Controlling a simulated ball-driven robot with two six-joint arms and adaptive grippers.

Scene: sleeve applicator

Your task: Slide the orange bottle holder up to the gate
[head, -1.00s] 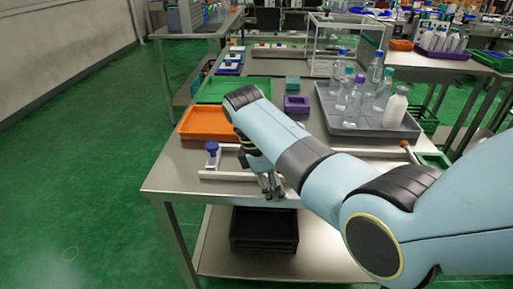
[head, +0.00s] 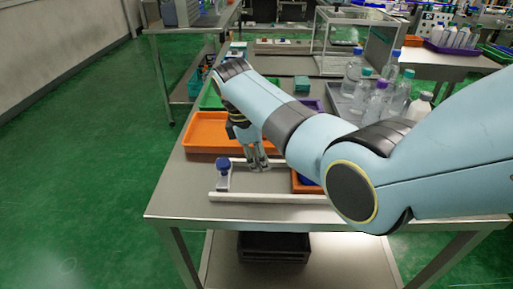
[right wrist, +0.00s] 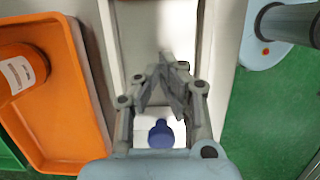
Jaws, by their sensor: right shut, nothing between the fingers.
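The orange bottle holder (head: 300,186) is mostly hidden behind my right arm in the head view. Only an orange edge with some blue shows, near the right part of the white rails (head: 265,198). The gate, a white block with a blue knob (head: 223,165), stands at the left end of the rail track. The knob also shows in the right wrist view (right wrist: 161,133). My right gripper (head: 259,167) is shut and empty, pointing down over the track, between the gate and the holder. My left gripper is not in view.
An orange tray (head: 200,146) lies behind the track; an orange bottle with a white label (right wrist: 20,72) shows over it in the right wrist view. Several clear bottles (head: 377,100) stand at the back right. The table's front-left corner is bare.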

